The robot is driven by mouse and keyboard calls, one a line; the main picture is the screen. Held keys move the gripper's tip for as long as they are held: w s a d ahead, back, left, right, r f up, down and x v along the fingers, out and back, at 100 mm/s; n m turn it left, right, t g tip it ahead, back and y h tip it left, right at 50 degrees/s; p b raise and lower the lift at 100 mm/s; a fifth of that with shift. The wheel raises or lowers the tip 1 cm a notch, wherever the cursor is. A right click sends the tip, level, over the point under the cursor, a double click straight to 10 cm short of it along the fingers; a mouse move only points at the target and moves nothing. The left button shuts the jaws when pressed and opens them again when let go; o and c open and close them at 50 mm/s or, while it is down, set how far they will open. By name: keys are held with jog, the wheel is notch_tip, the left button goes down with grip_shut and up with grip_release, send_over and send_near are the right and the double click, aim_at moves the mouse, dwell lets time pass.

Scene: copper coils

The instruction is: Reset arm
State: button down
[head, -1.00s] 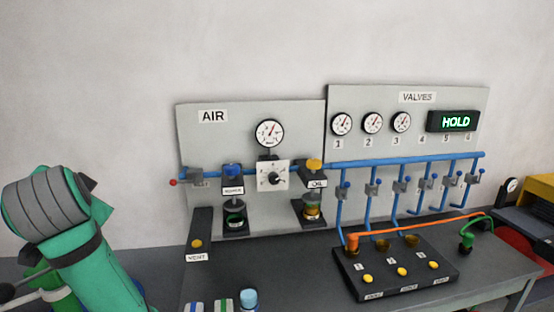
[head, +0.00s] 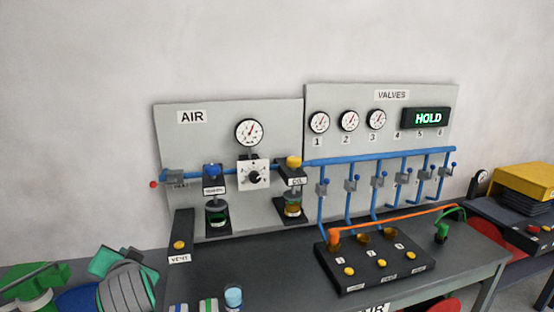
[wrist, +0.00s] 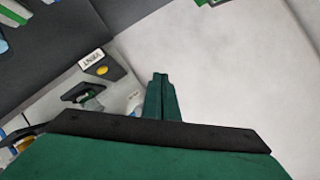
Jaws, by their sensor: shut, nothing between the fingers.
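My arm, green with grey bands, shows at the lower left of the head view. In the wrist view my gripper (wrist: 160,82) is a green pair of fingers, shut together and empty, in front of the pale wall. The AIR panel (head: 192,140) stands behind the bench to the right of my arm in the head view. The vent block (head: 180,232) with its yellow button is at the panel's left end. It also shows in the wrist view (wrist: 97,70), left of my fingers, apart from them.
The VALVES panel (head: 392,95) shows HOLD on its display (head: 426,118). A black button box (head: 375,262) with orange and green hoses sits on the bench. A blue-capped bottle (head: 233,297) stands at the front edge. Yellow and black boxes (head: 524,183) are at the right.

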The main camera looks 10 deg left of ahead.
jog(key=w+d+f+t, duration=0.1)
jog(key=w+d+f, duration=0.1)
jog(key=d+f, duration=0.6)
jog(key=s+d+f+m+t+h, duration=0.1)
jog(key=s+d+f+t+h, duration=0.15)
jog(key=d+f, duration=0.75)
jog(key=s+d+f+t+h, duration=0.1)
jog(key=s+d+f, duration=0.3)
jog(key=d+f, duration=0.65)
jog(key=s+d+f+h, duration=0.3)
jog(key=s+d+f, duration=0.3)
jog(key=s+d, duration=0.6)
jog(key=s+d+r+t+h, duration=0.1)
jog(key=s+d, duration=0.3)
jog(key=s, duration=0.4)
jog(key=s+d+r+h, duration=0.2)
jog(key=s+d+r, duration=0.1)
jog(key=s, duration=0.6)
jog(key=shift+s+d+r+n+t+h, duration=0.2)
jog(key=shift+s+d+n+t+h, duration=0.05)
jog(key=shift+d+n+t+h, duration=0.15)
